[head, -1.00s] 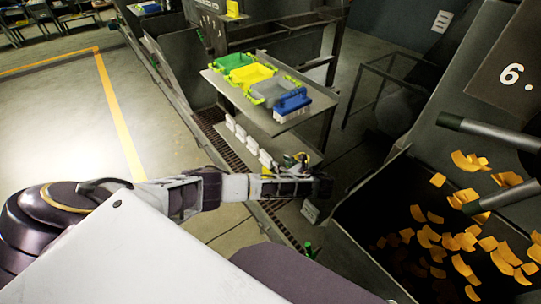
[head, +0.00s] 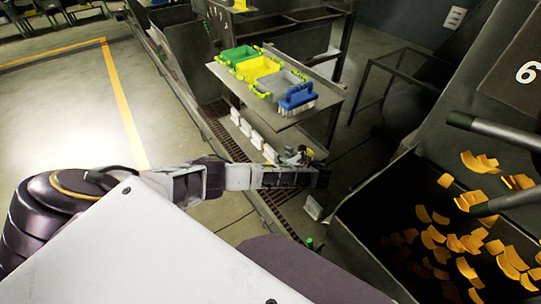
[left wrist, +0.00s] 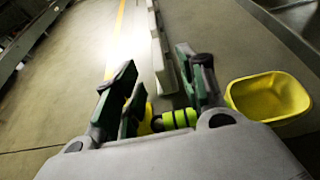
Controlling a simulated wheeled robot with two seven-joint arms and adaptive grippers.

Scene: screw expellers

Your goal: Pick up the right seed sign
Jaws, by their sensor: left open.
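Another white sign (head: 312,208) stands apart, below my left forearm. No sign is visibly held. My right gripper is not in view.
A metal shelf (head: 307,121) carries green, yellow and grey trays and a blue brush (head: 298,97). A dark bin with orange flakes (head: 455,240) stands at right. A yellow bowl (left wrist: 270,98) shows beside the left fingers. Open floor (head: 75,110) lies at left.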

